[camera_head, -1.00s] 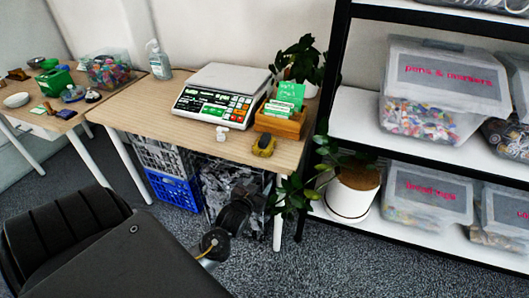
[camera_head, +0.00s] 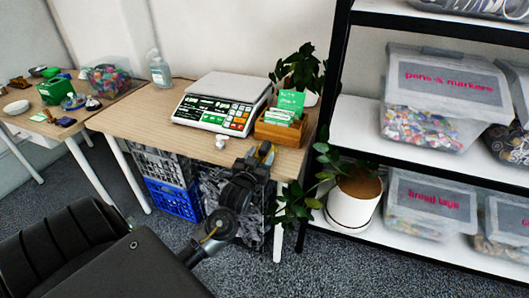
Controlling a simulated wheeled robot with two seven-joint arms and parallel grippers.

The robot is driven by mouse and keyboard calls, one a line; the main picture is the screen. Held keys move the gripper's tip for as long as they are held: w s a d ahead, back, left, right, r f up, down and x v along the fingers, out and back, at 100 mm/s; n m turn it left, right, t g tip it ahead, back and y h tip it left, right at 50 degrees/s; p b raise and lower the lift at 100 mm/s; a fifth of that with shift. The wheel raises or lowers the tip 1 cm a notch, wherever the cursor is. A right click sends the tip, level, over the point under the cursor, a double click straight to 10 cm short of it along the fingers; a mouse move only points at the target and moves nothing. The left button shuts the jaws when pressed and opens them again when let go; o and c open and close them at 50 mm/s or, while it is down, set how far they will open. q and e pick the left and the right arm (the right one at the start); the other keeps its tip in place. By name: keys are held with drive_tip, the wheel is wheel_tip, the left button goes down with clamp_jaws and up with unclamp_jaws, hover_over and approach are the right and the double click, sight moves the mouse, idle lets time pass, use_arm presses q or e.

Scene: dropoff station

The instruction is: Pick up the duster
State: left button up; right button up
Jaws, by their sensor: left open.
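A small yellow and dark object, which I take to be the duster (camera_head: 264,148), lies near the front right edge of the wooden table (camera_head: 145,115). Only a little of its yellow shows, as my left gripper covers most of it. My left gripper (camera_head: 260,155) is open at the table's front edge, with its fingers reaching over or around the duster. I cannot tell whether they touch it. My right gripper is not in view.
A wooden card box (camera_head: 280,128) with green cards stands just behind the duster. A scale (camera_head: 215,110) and a small white item (camera_head: 221,142) are to the left. A shelf rack (camera_head: 350,115) and a potted plant (camera_head: 350,205) stand at right.

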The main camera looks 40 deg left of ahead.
sight(265, 145)
use_arm(q)
drive_tip(key=x, duration=0.5)
drive_tip(key=shift+a+r, duration=0.15)
drive_tip(key=shift+a, duration=0.05)
drive_tip(key=c, duration=1.1)
drive_tip(key=shift+c, duration=0.2)
drive_tip(key=shift+r, duration=0.1)
